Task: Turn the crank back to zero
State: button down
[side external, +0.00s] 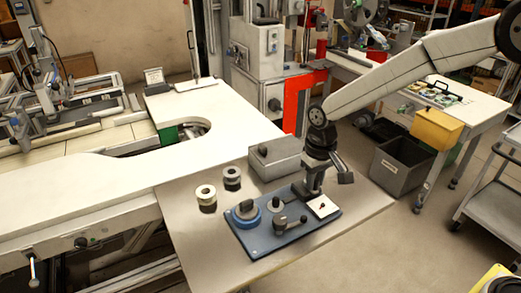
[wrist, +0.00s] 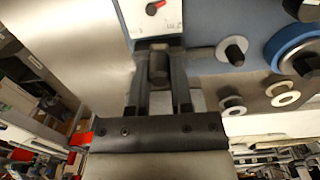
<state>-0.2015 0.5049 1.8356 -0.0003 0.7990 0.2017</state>
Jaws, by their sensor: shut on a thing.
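My gripper (wrist: 158,58) points down at the right part of the blue board. It is shut on a dark upright knob (wrist: 158,70), which appears to be the crank's handle. A dark flat bar (wrist: 200,53) runs to the right from beside it. In the side view my gripper (side external: 312,188) hides most of this part. A white dial plate (side external: 322,207) with a red pointer lies just in front of the gripper. It also shows at the top of the wrist view (wrist: 156,22), partly cut off; its reading is too small to tell.
The blue board (side external: 257,240) also carries a blue reel (side external: 246,219), a grey disc with a knob (side external: 275,205) and a black lever-like part (side external: 281,224). Two small reels (side external: 206,197) (side external: 232,176) and a grey box (side external: 275,157) stand behind it.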

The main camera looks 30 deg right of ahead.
jog(key=shift+d, duration=0.1)
jog(key=shift+d, duration=0.6)
jog(key=shift+d, duration=0.1)
jog(key=shift+w+d, duration=0.45)
jog(key=shift+d, duration=0.1)
jog(key=shift+w, duration=0.1)
jog(key=shift+w+d, duration=0.4)
jog(key=shift+w, duration=0.1)
dwell(0.5)
